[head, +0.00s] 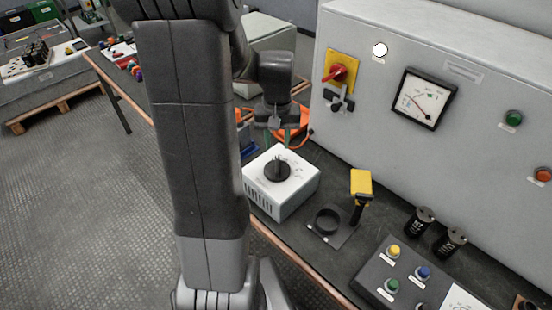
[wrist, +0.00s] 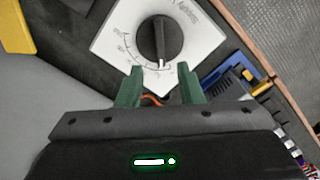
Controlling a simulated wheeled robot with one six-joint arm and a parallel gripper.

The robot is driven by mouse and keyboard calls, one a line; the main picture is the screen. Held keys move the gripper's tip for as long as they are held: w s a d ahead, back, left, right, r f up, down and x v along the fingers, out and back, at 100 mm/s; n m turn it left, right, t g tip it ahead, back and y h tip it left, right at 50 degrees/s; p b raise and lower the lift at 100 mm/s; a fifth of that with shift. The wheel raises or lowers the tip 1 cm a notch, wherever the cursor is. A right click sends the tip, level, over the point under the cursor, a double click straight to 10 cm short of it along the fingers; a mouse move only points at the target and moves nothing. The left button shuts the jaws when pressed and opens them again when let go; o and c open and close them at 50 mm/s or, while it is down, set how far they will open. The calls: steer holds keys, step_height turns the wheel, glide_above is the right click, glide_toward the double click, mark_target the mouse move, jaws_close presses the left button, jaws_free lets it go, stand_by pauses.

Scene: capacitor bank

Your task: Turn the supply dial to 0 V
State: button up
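The supply dial is a black knob (head: 277,170) on top of a white supply box (head: 294,193) on the bench. In the wrist view the knob (wrist: 159,38) carries a pale pointer line aimed toward my gripper, and a printed scale curves around its lower left; the scale figures are too small to read. My gripper (head: 280,137) is above and behind the box in the head view. In the wrist view its two green fingers (wrist: 158,85) are apart, with nothing between them, and short of the knob.
A yellow-handled tool (head: 361,185) and a black ring (head: 327,221) are right of the box. A grey cabinet (head: 450,120) with a red switch (head: 338,74) and a meter (head: 424,98) stands behind. A button panel (head: 405,275) and black cylinders (head: 420,220) are at the right.

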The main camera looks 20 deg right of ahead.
mark_target(277, 163)
step_height(277, 163, down, 8)
steer(key=shift+f, duration=0.1)
stand_by(0.4)
jaws_close()
